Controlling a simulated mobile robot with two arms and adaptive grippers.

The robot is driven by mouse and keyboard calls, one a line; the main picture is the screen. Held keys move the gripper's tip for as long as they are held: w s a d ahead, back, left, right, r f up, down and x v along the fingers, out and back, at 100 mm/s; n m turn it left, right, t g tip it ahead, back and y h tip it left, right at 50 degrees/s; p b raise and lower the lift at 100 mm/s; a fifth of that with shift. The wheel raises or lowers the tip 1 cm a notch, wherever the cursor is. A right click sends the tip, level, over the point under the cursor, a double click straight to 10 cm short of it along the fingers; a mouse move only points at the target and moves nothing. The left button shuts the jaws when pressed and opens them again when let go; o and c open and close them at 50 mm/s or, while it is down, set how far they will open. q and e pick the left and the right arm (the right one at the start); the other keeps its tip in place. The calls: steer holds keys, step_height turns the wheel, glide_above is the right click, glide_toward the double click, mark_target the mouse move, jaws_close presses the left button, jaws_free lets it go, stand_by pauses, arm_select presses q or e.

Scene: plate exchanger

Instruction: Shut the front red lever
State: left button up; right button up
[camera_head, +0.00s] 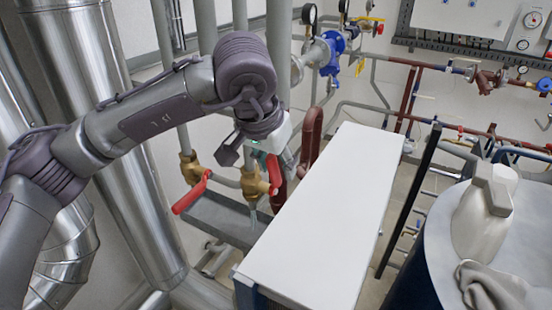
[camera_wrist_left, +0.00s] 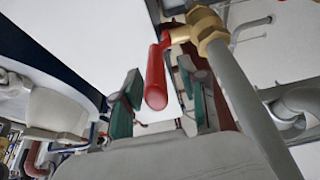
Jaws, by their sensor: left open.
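In the head view, one red lever (camera_head: 274,174) sits on the brass valve (camera_head: 254,186) close to the white cabinet. A second red lever (camera_head: 190,194) slants down and left from another brass valve (camera_head: 190,168). My left gripper (camera_head: 262,160) is open above the lever by the cabinet. In the left wrist view, a red lever (camera_wrist_left: 156,82) reaches from a brass valve (camera_wrist_left: 206,24) into the gap between the green-sided fingers of the left gripper (camera_wrist_left: 163,100). I cannot tell whether the fingers touch it. My right gripper is out of view.
The white cabinet top (camera_head: 325,215) lies just right of the valves. A grey metal trough (camera_head: 222,218) runs below them. Vertical grey pipes (camera_head: 206,25) stand behind my arm. Large shiny ducts (camera_head: 135,190) stand at the left. A white jug (camera_head: 484,215) stands at the right.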

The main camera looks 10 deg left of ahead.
mark_target(274, 188)
arm_select(q)
jaws_close()
stand_by(0.3)
steer(key=s+f+t+b, duration=0.1)
steer(key=t+b, duration=0.1)
steer(key=b, duration=0.4)
steer(key=s+a+t+h+b, duration=0.1)
steer(key=t+b, duration=0.1)
steer(key=b, duration=0.5)
steer(key=s+f+t+h+b, duration=0.1)
steer(key=s+t+b, duration=0.1)
steer(key=b, duration=0.5)
steer(key=shift+a+f, duration=0.3)
steer(key=shift+f, duration=0.05)
steer(key=shift+s+t+h+b, duration=0.1)
steer(key=shift+t+h+b, duration=0.2)
steer(key=shift+b, duration=0.65)
steer(key=shift+r, duration=0.1)
jaws_free()
